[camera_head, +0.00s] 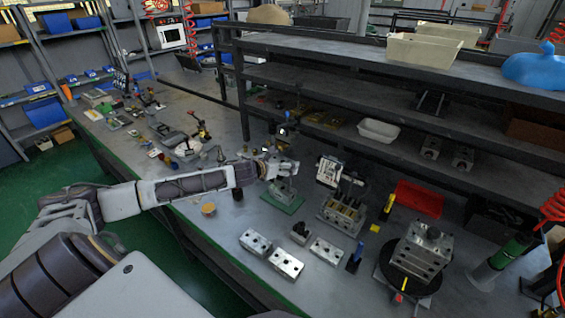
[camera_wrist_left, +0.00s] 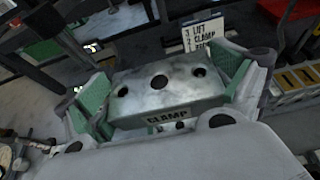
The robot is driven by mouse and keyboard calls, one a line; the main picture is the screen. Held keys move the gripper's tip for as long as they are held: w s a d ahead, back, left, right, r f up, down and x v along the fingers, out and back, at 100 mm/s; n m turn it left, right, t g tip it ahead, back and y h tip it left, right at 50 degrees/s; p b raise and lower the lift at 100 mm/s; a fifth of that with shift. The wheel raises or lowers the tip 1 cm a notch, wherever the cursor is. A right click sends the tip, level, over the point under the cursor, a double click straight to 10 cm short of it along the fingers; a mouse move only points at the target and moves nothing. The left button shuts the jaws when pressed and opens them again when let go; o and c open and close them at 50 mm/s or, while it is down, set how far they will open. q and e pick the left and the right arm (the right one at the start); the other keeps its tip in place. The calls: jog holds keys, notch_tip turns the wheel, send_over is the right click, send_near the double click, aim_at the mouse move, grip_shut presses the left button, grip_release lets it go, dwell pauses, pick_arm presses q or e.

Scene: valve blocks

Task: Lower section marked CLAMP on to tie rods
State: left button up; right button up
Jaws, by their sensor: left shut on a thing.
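My left gripper (camera_head: 284,166) is in the middle of the bench in the head view. In the left wrist view its green-padded fingers (camera_wrist_left: 165,92) are shut on a grey metal block marked CLAMP (camera_wrist_left: 160,88), which has several holes in its top face. The block sits level between the pads. In the head view the gripper mostly hides it, above a green plate (camera_head: 282,203). I cannot make out the tie rods clearly. A stacked metal block assembly (camera_head: 421,252) stands on a black round base (camera_head: 385,275) at the right. My right gripper is not in view.
Two metal blocks (camera_head: 256,242) (camera_head: 287,262) lie at the bench front, with a small dark block (camera_head: 300,232) nearby. A slotted metal rack (camera_head: 343,213) and a sign panel (camera_head: 330,171) stand right of the gripper. A red tray (camera_head: 419,198) and dark shelving (camera_head: 360,90) are behind.

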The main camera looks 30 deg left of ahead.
aim_at(283, 188)
pick_arm(q)
jog(key=shift+f+b, duration=0.75)
jog(key=shift+f, duration=0.55)
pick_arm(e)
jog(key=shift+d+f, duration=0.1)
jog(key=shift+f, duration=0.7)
pick_arm(q)
jog(key=shift+f, duration=0.5)
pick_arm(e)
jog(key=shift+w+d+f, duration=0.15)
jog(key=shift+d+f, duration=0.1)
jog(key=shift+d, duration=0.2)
pick_arm(q)
jog(key=shift+f+b, duration=0.65)
jog(key=shift+f, duration=0.1)
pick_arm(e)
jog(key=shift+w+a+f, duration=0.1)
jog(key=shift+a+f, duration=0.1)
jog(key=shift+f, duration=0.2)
pick_arm(q)
jog(key=shift+f, duration=0.1)
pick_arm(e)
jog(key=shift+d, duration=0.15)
pick_arm(q)
jog(key=shift+f, duration=0.25)
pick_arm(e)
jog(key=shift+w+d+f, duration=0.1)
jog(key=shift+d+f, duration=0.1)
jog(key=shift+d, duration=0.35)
